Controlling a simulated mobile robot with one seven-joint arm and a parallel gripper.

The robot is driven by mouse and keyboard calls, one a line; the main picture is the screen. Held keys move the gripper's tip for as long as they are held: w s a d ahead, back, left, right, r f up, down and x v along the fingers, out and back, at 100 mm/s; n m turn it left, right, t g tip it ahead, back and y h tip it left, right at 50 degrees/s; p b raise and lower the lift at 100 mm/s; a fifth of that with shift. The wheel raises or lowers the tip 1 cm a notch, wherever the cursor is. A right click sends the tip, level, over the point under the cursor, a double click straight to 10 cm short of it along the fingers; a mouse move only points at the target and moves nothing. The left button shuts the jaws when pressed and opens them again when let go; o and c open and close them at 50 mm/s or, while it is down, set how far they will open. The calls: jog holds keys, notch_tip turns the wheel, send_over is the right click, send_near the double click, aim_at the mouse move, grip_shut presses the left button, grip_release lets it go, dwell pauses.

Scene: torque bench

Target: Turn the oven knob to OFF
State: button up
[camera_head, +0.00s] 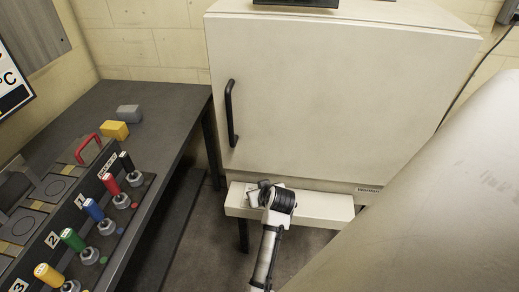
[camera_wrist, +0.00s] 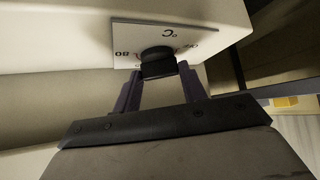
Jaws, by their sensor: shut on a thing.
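The oven (camera_head: 345,105) is a large cream cabinet with a shut door and a black vertical handle (camera_head: 231,113). In the wrist view, a black knob (camera_wrist: 158,66) sits on a white dial plate (camera_wrist: 124,38) marked with "°C", "80" and other partly covered figures. My gripper (camera_wrist: 160,73) has one dark finger on each side of the knob and is shut on it. The knob's pointer and its exact setting cannot be made out. In the head view, my gripper (camera_head: 258,190) is at the cream ledge under the oven door, and the knob is hidden.
A dark bench (camera_head: 160,98) stands left with a row of coloured-handled tools, a yellow block (camera_head: 115,130) and a grey block (camera_head: 129,112). A cream ledge (camera_head: 325,208) juts out below the oven door. Part of my own arm fills the right side.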

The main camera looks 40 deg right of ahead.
dwell(0.3)
jog(key=o, duration=1)
jog(key=b+v, duration=0.1)
jog(key=v, duration=1.2)
jog(key=shift+s+r, duration=0.2)
jog(key=shift+s, duration=0.15)
